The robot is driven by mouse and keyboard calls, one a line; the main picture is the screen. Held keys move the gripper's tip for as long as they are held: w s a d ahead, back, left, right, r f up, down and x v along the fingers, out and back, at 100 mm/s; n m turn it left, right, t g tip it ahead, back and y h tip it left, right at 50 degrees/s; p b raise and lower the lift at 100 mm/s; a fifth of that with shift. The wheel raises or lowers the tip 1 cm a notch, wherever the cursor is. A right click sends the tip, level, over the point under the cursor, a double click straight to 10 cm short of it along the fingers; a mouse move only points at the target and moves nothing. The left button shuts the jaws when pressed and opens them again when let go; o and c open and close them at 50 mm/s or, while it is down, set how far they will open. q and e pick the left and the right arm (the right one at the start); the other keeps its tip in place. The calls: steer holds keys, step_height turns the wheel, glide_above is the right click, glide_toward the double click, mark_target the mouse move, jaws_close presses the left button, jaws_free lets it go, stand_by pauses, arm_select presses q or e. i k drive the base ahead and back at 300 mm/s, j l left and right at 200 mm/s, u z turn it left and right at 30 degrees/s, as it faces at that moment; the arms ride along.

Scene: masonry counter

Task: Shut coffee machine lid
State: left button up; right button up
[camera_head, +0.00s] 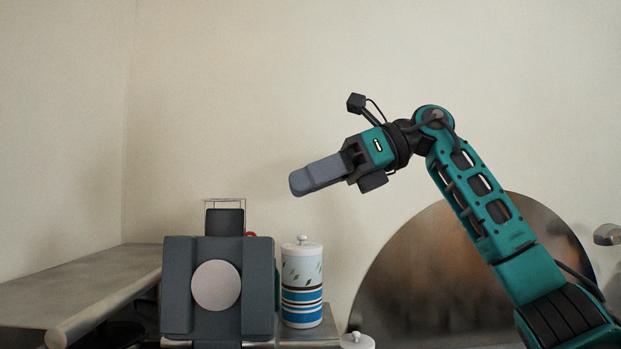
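A dark grey boxy appliance (257,290) with a round silver disc on its front stands at the lower left of the middle; I take it to be the coffee machine. A dark upright panel (225,222) with a thin wire frame rises at its top, and looks like the lid standing raised. My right gripper (299,184) hangs in the air above and to the right of the machine, apart from it, pointing left and slightly down. Its fingers show side-on as one grey block, so the gap between them is hidden. My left gripper is out of view.
A white canister (302,277) with leaves and blue and brown bands stands just right of the machine. A white knobbed lid (357,342) shows at the bottom edge. A large round metal sheet (417,285) is behind my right arm. A metal counter (80,285) runs along the left.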

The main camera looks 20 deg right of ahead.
mark_target(219, 285)
steer(key=k+j, duration=0.25)
steer(key=k, duration=0.25)
steer(key=k+j, duration=0.2)
steer(key=k, duration=0.25)
